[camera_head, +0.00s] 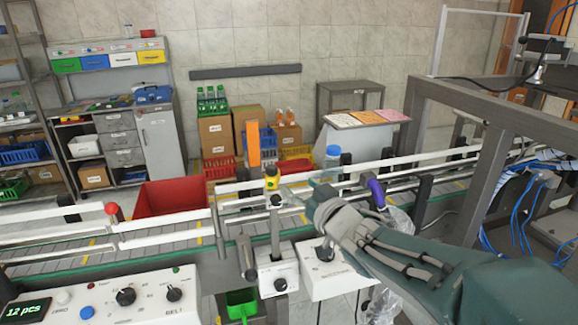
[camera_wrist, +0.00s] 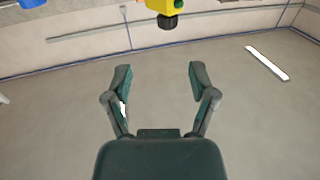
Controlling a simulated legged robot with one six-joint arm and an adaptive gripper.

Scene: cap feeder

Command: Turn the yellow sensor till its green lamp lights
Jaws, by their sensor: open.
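The yellow sensor (camera_head: 271,183) sits at the top of a grey post (camera_head: 275,228) beside the conveyor in the head view. In the wrist view the sensor (camera_wrist: 180,8) is cut off by the top edge, with a black round part (camera_wrist: 167,21) below it. A small green patch shows at its upper right; I cannot tell whether it is a lit lamp. My gripper (camera_wrist: 158,82) is open and empty, with the sensor ahead of it beyond the fingertips. In the head view my arm reaches in from the right and the gripper is just right of the sensor, apart from it.
The conveyor (camera_head: 120,243) with white rails runs across the view. A red bin (camera_head: 172,198) stands left of the sensor, and an orange upright piece (camera_head: 253,143) behind it. A control panel (camera_head: 100,300) is at front left.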

